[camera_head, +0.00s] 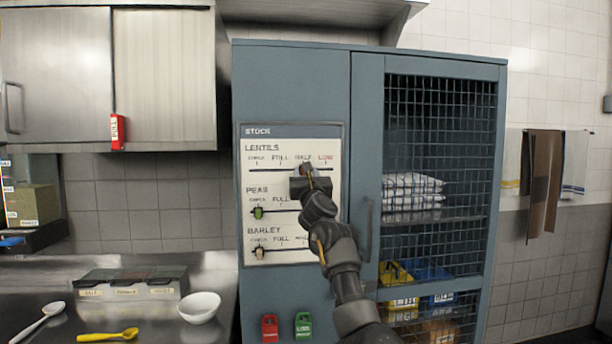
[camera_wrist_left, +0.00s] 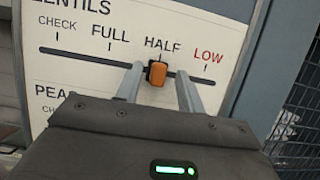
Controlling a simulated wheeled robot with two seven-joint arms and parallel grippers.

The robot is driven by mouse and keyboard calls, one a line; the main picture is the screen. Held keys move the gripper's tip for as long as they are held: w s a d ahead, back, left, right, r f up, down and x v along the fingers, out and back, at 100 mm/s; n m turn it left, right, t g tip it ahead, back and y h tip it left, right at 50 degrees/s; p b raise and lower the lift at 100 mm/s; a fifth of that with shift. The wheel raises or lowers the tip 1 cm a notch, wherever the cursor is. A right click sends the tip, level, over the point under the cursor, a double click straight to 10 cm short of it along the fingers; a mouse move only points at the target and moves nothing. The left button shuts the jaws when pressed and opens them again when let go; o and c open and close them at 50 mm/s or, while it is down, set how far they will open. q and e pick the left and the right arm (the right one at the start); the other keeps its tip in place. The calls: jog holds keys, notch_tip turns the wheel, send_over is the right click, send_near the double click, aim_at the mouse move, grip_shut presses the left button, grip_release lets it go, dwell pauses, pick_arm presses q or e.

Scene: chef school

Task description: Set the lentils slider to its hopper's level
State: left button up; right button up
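The stock panel (camera_head: 250,185) on the blue cabinet has a lentils row at the top, marked CHECK, FULL, HALF and a red LOW. The orange lentils slider knob (camera_wrist_left: 157,73) sits on its slot under the HALF mark in the left wrist view. My left gripper (camera_wrist_left: 159,70) has its two fingers on either side of the knob, with a gap visible on both sides. In the head view my left gripper (camera_head: 306,172) covers the right part of the lentils row and hides most of that knob. My right gripper is not in view. No lentils hopper can be made out.
The peas slider knob (camera_head: 258,212), green, and the barley slider knob (camera_head: 260,252), pale, sit at CHECK below. A vertical door handle (camera_head: 367,230) is right of the panel, beside the mesh door (camera_head: 440,130). A counter with a white bowl (camera_head: 200,306) is at left.

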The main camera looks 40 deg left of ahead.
pick_arm(q)
jog(key=b+v, duration=0.5)
jog(key=v, duration=0.5)
jog(key=shift+s+d+f, duration=0.2)
jog(key=shift+d+f, duration=0.05)
jog(key=shift+d, duration=0.05)
